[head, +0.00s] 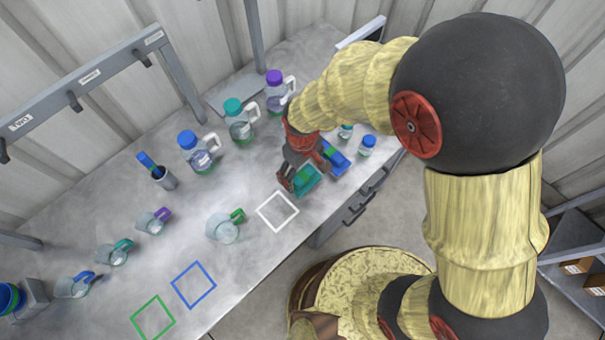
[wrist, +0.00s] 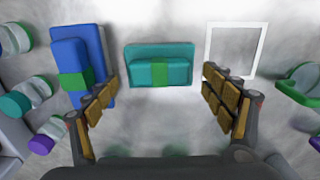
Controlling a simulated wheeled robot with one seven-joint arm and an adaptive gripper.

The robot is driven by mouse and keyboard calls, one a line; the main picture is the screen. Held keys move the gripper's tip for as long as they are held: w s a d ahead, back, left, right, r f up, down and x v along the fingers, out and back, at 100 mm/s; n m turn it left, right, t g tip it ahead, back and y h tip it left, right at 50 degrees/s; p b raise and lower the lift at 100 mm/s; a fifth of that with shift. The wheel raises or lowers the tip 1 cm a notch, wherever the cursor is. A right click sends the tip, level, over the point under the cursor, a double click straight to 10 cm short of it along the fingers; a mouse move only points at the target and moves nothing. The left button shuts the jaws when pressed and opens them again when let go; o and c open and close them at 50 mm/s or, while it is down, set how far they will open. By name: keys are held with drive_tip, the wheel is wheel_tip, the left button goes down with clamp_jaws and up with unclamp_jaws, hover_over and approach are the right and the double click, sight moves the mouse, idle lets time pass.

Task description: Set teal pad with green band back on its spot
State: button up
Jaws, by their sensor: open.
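The teal pad (head: 304,181) with its green band lies on the bench near the front edge, beside the white square outline (head: 278,210) and outside it. In the wrist view the teal pad (wrist: 159,58) lies level between and just beyond my fingertips, its green band on the near side. My gripper (head: 305,168) is over the pad, fingers spread; it also shows open in the wrist view (wrist: 161,80), with a gap on each side of the pad. The white outline (wrist: 236,26) looks empty there.
A blue pad (head: 338,159) with a green band lies close to my gripper, left of it in the wrist view (wrist: 97,55). A green-handled beaker (head: 227,232) stands left of the white outline. Capped jugs (head: 240,124) stand behind. Blue (head: 194,285) and green (head: 153,318) outlines are empty.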

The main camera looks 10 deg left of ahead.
sight(303, 174)
wheel_tip(303, 174, up, 8)
drive_tip(key=shift+r+p, duration=0.1)
drive_tip(key=shift+p, duration=0.55)
drive_tip(key=shift+d, duration=0.1)
drive_tip(key=d+r+m+t, duration=0.3)
drive_tip(key=d+r+m, duration=0.2)
drive_tip(key=d+r, duration=0.85)
drive_tip(key=s+d+r+m+t, duration=0.2)
drive_tip(key=s+d+r+m, duration=0.3)
drive_tip(key=s+d+r, duration=0.3)
drive_tip(key=shift+d+r+t, duration=0.3)
drive_tip(key=shift+d+r, duration=0.5)
drive_tip(key=shift+r, duration=0.15)
wheel_tip(303, 174, down, 4)
drive_tip(key=b, duration=0.4)
